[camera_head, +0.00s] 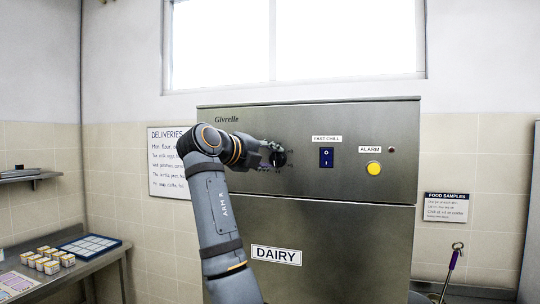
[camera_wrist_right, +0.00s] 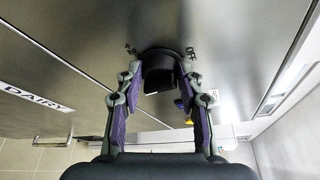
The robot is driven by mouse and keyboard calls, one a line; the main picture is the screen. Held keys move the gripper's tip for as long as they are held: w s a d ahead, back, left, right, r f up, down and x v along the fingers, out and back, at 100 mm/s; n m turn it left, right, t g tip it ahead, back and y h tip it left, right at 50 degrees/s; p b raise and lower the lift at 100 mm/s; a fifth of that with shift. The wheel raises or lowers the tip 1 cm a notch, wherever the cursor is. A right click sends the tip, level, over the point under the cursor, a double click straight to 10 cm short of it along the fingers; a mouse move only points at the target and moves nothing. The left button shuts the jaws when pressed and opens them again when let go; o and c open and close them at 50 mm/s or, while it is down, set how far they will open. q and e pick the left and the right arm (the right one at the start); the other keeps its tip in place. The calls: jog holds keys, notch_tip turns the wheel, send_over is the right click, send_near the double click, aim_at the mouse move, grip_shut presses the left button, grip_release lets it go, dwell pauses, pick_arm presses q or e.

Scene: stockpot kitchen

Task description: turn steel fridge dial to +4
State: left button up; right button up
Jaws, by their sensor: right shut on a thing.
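The steel fridge (camera_head: 320,225) stands ahead, with a control panel across its upper front. Its dark round dial (camera_head: 280,158) sits at the left of the panel, partly behind my right gripper (camera_head: 272,154). In the right wrist view the dial (camera_wrist_right: 158,66) sits between the two fingers of my right gripper (camera_wrist_right: 160,80), which is shut on it. My left gripper is not in view.
A blue rocker switch (camera_head: 326,157) and a yellow alarm button (camera_head: 374,168) are right of the dial. A DAIRY label (camera_head: 276,255) is on the door below. A steel counter (camera_head: 95,262) with small boxes (camera_head: 50,258) and a blue tray (camera_head: 88,246) stands at left.

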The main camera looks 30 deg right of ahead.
jog(key=shift+m, duration=0.3)
dwell(0.4)
jog(key=o, duration=1.2)
jog(key=v, duration=1.2)
jog(key=shift+d, duration=0.1)
jog(key=shift+s+r, duration=0.1)
